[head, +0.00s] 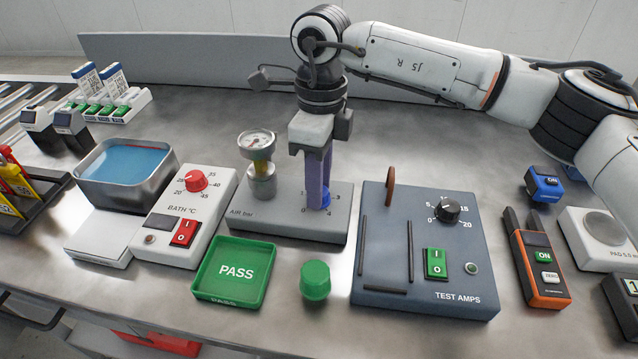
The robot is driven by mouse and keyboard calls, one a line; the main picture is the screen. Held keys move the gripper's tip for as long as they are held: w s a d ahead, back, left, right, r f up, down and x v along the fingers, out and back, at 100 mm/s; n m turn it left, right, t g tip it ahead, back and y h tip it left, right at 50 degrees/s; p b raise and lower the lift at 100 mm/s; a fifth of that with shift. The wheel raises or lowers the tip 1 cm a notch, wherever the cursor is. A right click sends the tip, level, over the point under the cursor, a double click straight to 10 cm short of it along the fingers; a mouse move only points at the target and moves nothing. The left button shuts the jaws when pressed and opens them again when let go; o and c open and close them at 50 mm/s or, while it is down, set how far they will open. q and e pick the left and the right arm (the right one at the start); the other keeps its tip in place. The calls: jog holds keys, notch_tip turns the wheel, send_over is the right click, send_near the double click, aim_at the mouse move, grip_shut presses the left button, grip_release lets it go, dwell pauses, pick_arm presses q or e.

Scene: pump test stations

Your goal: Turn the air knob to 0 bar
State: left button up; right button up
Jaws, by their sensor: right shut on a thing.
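The AIR bar unit (270,226) is a grey box in the middle of the bench in the head view, with a pressure gauge (257,142) on a post at its left. The blue air knob (325,200) sits on its right part, inside a printed scale on which 0, 1, 3 and 4 show. My right gripper (319,205) points straight down over the knob, its purple fingers shut on it. The fingers hide much of the knob, and I cannot tell where its pointer stands. The gauge needle is too small to read. My left gripper is not in view.
Left of the unit stand the BATH control box (160,235) and a water bath (95,185). In front are a green PASS tray (207,291) and a green knobbed piece (315,280).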

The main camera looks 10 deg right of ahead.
jog(key=n, duration=0.4)
jog(key=shift+n, duration=0.3)
dwell(0.3)
jog(key=o, duration=1.1)
jog(key=shift+c, duration=0.2)
jog(key=shift+r, duration=0.1)
notch_tip(320, 180, up, 10)
jog(key=shift+w, duration=0.3)
